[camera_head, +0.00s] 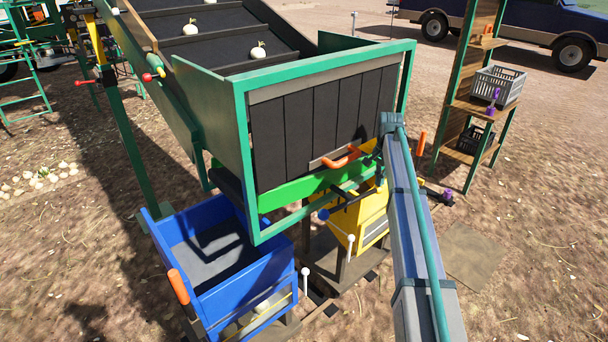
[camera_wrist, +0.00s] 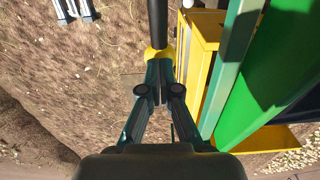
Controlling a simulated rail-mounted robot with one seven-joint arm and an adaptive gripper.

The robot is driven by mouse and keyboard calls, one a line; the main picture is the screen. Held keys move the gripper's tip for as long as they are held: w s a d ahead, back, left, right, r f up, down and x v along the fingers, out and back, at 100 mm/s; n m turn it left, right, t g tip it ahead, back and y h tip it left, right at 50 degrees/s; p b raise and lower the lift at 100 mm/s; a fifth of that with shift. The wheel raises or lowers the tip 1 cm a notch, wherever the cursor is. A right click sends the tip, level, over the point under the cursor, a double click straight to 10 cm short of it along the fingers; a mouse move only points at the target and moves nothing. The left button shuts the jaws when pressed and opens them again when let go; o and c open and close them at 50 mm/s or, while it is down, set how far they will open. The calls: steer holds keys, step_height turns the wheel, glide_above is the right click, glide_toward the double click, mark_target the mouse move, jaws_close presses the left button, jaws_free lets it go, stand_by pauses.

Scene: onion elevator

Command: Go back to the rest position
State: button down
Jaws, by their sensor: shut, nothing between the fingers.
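My gripper (camera_wrist: 158,88) is shut and empty in the wrist view. Its fingertips are just below a dark rod with a yellow end (camera_wrist: 158,53); I cannot tell whether they touch it. A yellow bin (camera_wrist: 197,62) and a green panel (camera_wrist: 275,55) are to its right. In the head view my arm reaches up from the bottom right toward the green-framed elevator (camera_head: 243,130), which has dark flaps and an orange handle (camera_head: 342,157). The gripper itself is hard to make out there, among dark parts near the yellow bin (camera_head: 368,218).
A blue bin (camera_head: 212,215) stands at the lower left, below the elevator's sloping belt (camera_head: 230,48) with onions. A wooden shelf (camera_head: 458,110) with a grey crate (camera_head: 497,86) is at right. White-tipped levers (camera_head: 351,239) stand between the bins.

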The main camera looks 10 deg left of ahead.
steer(key=shift+f, duration=1.1)
steer(key=shift+r, duration=0.2)
steer(key=shift+s+d+r, duration=0.25)
steer(key=shift+r, duration=0.1)
steer(key=s+d+r+p, duration=0.2)
steer(key=s+d+r, duration=0.1)
steer(key=r, duration=0.1)
steer(key=shift+p, duration=0.35)
steer(key=shift+w+d+r, duration=0.1)
